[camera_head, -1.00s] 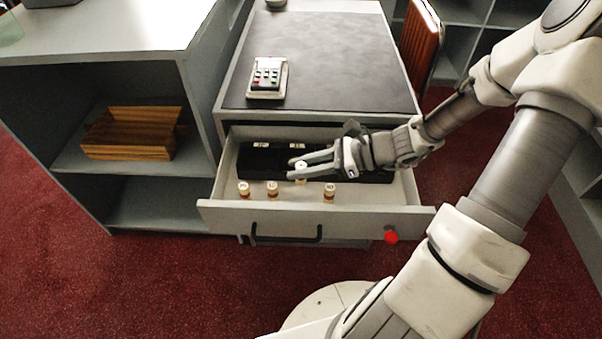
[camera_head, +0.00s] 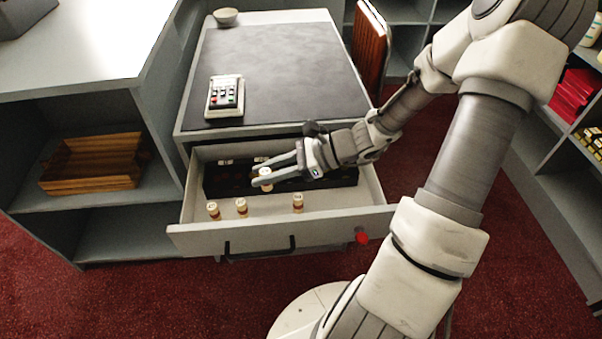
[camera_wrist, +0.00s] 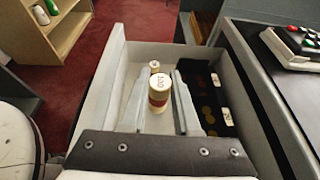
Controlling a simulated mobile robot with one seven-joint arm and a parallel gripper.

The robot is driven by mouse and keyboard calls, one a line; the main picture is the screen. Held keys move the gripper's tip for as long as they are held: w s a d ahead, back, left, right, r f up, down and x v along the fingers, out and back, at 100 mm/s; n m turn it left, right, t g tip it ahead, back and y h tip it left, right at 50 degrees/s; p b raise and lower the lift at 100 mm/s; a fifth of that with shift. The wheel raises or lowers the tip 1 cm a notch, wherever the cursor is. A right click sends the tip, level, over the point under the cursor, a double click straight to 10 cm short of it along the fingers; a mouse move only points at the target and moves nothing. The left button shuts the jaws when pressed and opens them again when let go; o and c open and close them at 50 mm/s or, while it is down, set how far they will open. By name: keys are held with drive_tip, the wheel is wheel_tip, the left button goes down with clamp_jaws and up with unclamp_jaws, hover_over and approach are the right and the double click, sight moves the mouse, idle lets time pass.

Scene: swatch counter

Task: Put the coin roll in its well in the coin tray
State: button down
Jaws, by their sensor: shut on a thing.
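The coin tray (camera_head: 345,179) is a long black tray at the back of the open drawer, with white labels along it. It also shows in the wrist view (camera_wrist: 200,75), right of my fingers, with round coins in it. My gripper (camera_head: 262,178) is shut on a cream coin roll with a red-brown band (camera_wrist: 159,92), which stands upright between the two fingers. In the head view the held roll (camera_head: 266,186) is at the tray's front side, partly hidden by the fingers. I cannot tell its height above the drawer floor.
Three other rolls stand in the drawer front: left (camera_head: 213,210), middle (camera_head: 241,208) and right (camera_head: 298,203). The drawer front (camera_head: 200,240) and walls surround them. A calculator (camera_head: 225,96) lies on the counter above. A wooden tray (camera_head: 95,165) sits on the left shelf.

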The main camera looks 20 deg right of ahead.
drive_tip(key=w+r+m+t+h+p, duration=0.1)
drive_tip(key=w+r+m+t+p, duration=0.2)
drive_tip(key=p, duration=1.5)
drive_tip(key=w+r, duration=0.4)
drive_tip(key=r, duration=0.3)
drive_tip(key=shift+w+d+r+h+p, duration=0.25)
drive_tip(key=shift+d+r+h+p, duration=0.05)
drive_tip(key=shift+d+h, duration=0.1)
drive_tip(key=shift+w+a, duration=0.1)
